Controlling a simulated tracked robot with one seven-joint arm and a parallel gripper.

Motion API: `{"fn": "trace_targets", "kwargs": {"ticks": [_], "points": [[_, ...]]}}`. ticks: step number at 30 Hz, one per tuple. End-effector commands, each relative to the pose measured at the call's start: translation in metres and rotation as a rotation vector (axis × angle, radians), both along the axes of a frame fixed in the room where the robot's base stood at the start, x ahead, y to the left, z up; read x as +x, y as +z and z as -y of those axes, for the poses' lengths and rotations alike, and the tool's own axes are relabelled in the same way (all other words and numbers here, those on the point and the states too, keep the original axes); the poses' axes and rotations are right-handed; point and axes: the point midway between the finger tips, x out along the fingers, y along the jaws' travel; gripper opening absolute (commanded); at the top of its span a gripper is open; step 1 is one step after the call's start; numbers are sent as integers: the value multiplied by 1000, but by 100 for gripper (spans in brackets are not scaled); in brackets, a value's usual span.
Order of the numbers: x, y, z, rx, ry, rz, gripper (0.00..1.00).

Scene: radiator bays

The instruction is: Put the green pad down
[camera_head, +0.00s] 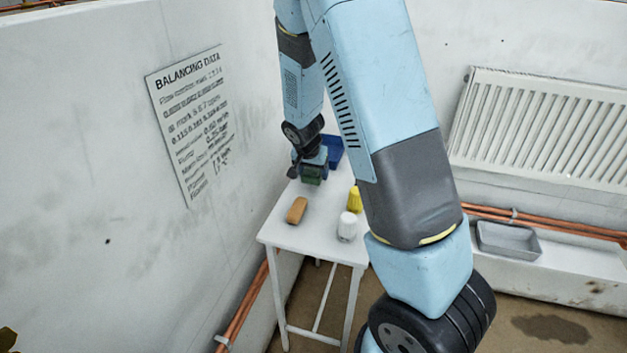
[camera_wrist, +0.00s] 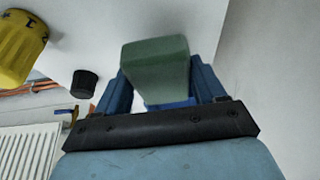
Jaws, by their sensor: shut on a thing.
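The green pad (camera_head: 312,175) is held by my gripper (camera_head: 311,167) over the far part of the white table (camera_head: 275,233). In the wrist view the green pad (camera_wrist: 157,67) sits between the two blue fingers of my gripper (camera_wrist: 160,85), which are shut on it. I cannot tell whether the pad's underside touches the table top.
A blue bin (camera_head: 333,147) stands just behind my gripper. A tan block (camera_head: 297,210), a yellow tub (camera_head: 354,199) and a white jar (camera_head: 347,226) stand nearer on the table. Bare table lies around the block. A grey tray (camera_head: 507,240) is on the ledge at right.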

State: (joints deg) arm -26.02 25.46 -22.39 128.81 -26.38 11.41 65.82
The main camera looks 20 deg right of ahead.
Motion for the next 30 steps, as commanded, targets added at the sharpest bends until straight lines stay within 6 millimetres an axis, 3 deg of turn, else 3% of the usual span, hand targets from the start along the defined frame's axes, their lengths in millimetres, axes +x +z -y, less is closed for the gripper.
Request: {"fn": "trace_targets", "kwargs": {"ticks": [8, 15, 26, 27, 30], "points": [[9, -12, -2, 0, 0, 0, 45], [8, -38, -1, 0, -2, 0, 45], [8, -41, 0, 1, -3, 1, 45], [8, -41, 0, 1, -3, 1, 72], [8, -41, 0, 1, -3, 1, 82]]}}
